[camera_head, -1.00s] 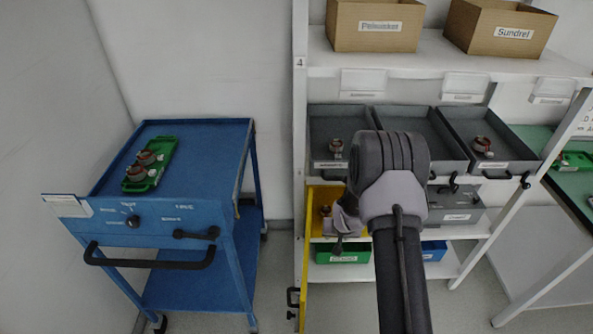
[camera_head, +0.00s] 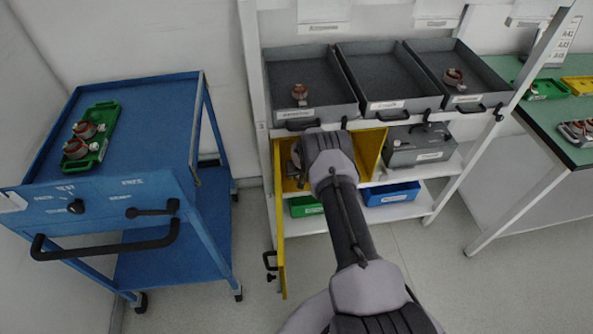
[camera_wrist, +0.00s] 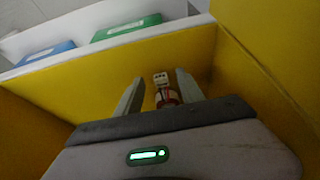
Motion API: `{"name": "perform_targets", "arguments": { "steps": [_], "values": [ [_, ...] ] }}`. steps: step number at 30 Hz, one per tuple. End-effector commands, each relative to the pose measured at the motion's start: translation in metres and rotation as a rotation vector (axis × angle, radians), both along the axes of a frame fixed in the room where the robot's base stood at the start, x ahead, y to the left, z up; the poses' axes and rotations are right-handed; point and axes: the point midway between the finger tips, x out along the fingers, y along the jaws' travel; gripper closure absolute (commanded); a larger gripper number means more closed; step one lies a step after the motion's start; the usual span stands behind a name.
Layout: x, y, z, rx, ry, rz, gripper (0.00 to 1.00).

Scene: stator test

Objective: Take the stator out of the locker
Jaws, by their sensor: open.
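The yellow locker (camera_head: 368,152) stands on the shelf's middle level with its door (camera_head: 279,225) swung open. My gripper (camera_head: 297,160) reaches inside it, partly hidden by my arm in the head view. In the wrist view, my gripper (camera_wrist: 158,92) is open, with one finger on each side of a stator (camera_wrist: 166,97). The stator has a copper-red body and a pale connector block. Its lower part is hidden behind the gripper body. I cannot tell whether either finger touches it.
Grey trays above hold a stator on the left (camera_head: 299,92) and on the right (camera_head: 453,77). A grey case (camera_head: 418,146) stands right of the locker. A green bin (camera_head: 305,206) and a blue bin (camera_head: 388,194) lie below. A blue cart (camera_head: 150,125) carries a green stator holder (camera_head: 99,148).

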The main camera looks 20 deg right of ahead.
Motion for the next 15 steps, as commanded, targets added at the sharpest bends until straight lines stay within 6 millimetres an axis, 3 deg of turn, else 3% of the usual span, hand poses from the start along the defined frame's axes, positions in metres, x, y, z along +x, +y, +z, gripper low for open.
{"name": "perform_targets", "arguments": {
  "steps": [1,3,9,15],
  "values": [
    [0.003,-0.0008,-0.012,0.0,-0.001,0.0,0.55],
    [0.005,-0.0014,-0.0158,-0.001,-0.001,0.001,0.55],
    [0.0057,-0.0016,-0.0133,0.0,-0.001,0.0,0.55],
    [0.0055,-0.0016,-0.0132,0.0,-0.001,0.0,0.92]
  ]
}}
